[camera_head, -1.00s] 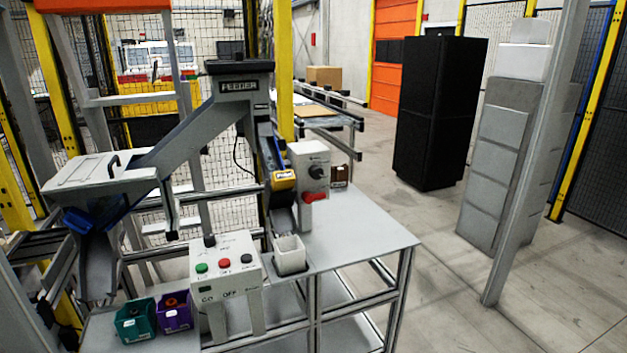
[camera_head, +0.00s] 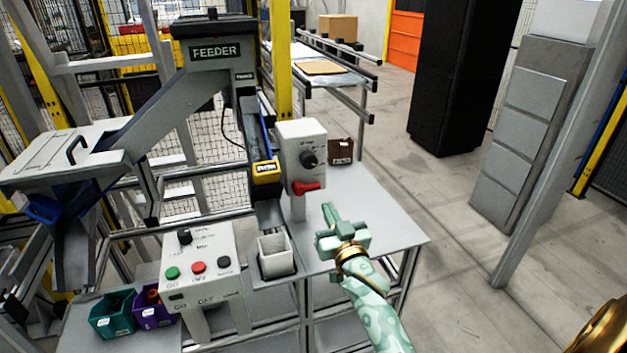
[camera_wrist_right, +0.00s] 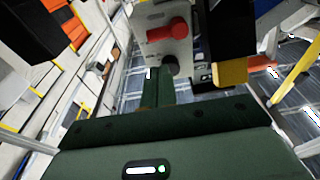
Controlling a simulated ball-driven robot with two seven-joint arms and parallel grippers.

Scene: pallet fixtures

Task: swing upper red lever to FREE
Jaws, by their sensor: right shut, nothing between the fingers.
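A red lever (camera_head: 305,188) sits on the front of a white upright box (camera_head: 290,150), below a black knob (camera_head: 309,159). It lies about sideways, its handle reaching right. In the right wrist view the red lever (camera_wrist_right: 167,32) and the black knob (camera_wrist_right: 170,64) show upside down, ahead of the fingers. My right gripper (camera_head: 328,212), pale green, is shut and empty. It is in front of the box, below and right of the lever, apart from it. Its closed fingers (camera_wrist_right: 157,88) show in the wrist view. The lever's markings are too small to read. My left gripper is out of view.
A white button box (camera_head: 200,250) stands at the front left, beside teal (camera_head: 112,316) and purple (camera_head: 153,310) bins. A square white cup (camera_head: 275,255) and yellow-ended chute (camera_head: 265,172) are left of the lever. A brown box (camera_head: 341,150) stands behind right. The grey tabletop (camera_head: 385,225) is clear at right.

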